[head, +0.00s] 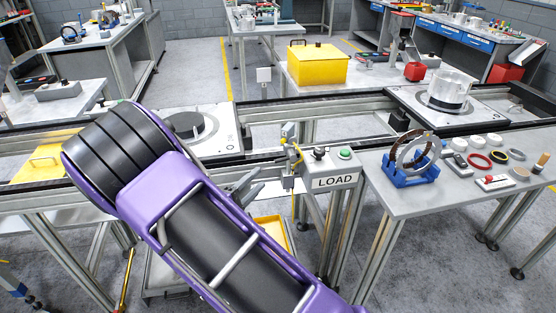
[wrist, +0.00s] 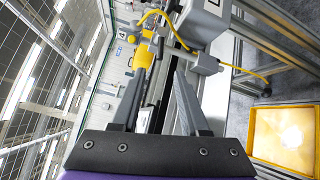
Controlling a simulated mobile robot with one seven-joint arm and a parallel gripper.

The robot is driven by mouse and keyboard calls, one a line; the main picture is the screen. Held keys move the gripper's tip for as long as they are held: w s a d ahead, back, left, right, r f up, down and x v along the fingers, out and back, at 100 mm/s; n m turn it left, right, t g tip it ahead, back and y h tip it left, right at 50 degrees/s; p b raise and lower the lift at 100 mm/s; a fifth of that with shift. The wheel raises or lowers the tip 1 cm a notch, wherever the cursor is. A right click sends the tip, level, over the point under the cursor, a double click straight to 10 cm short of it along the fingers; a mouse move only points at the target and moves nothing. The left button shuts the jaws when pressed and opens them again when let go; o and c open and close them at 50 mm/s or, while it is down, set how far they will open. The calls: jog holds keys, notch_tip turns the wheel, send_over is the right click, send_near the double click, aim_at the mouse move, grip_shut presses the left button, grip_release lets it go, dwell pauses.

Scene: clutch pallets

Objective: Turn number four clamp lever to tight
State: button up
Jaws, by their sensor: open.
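My gripper (head: 256,180) is open and empty, just left of the LOAD box in the head view. In the wrist view its two grey fingers (wrist: 160,75) stand apart, pointing toward the conveyor rail. A pallet (head: 227,125) with a dark disc (head: 185,124) sits on the conveyor behind my arm, partly hidden by it. A second pallet (head: 492,107) with a silver housing (head: 449,88) sits at the right. I cannot make out the number four clamp lever or its position in either view.
The LOAD box (head: 335,181) with a green button (head: 345,153) and a sensor bracket (head: 290,157) stand close to my gripper. A side table (head: 420,203) holds a blue stand (head: 410,173) and small parts. A yellow tray (wrist: 283,137) lies below.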

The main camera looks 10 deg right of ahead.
aim_at(276, 162)
jog(key=x, duration=1.1)
grip_shut()
